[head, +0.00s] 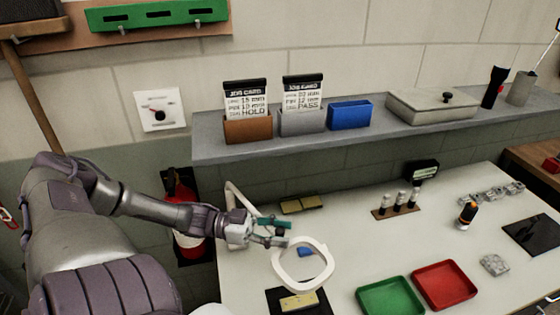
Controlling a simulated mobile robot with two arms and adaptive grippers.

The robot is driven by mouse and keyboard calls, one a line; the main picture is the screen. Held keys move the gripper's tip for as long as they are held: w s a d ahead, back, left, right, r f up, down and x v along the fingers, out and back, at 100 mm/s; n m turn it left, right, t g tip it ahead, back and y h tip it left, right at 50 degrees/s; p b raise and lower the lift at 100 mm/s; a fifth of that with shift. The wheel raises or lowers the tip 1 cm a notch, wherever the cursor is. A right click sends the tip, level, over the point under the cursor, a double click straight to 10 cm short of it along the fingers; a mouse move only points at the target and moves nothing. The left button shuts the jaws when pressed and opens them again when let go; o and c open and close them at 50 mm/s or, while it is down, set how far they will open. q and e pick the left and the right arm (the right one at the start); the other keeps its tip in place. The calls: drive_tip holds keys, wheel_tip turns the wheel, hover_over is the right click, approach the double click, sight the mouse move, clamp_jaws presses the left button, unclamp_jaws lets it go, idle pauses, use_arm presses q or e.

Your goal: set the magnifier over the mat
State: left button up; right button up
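The magnifier (329,270) is a white ring-shaped head above the left part of the white worktable. Its thin white arm (233,190) rises at the table's back left corner and is partly hidden by my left gripper. A black mat (274,298) lies at the table's front, below and slightly left of the ring, with a tan block (299,301) on it. My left gripper (282,232) is at the ring's upper left rim, its teal-padded fingers a little apart. Whether they grasp the rim is unclear. My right gripper is out of view.
A green tray (390,297) and a red tray (443,285) stand right of the magnifier. A blue piece (305,252) shows through the ring. A second dark mat (533,235) lies at the far right. A grey shelf (300,147) runs behind; a red extinguisher (185,205) stands left.

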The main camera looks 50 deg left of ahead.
use_arm(q)
drive_tip(key=shift+s+a, duration=0.2)
drive_tip(key=shift+a, duration=0.05)
drive_tip(key=v, duration=1.1)
drive_tip(key=shift+s+a, duration=0.15)
drive_tip(key=shift+s, duration=0.05)
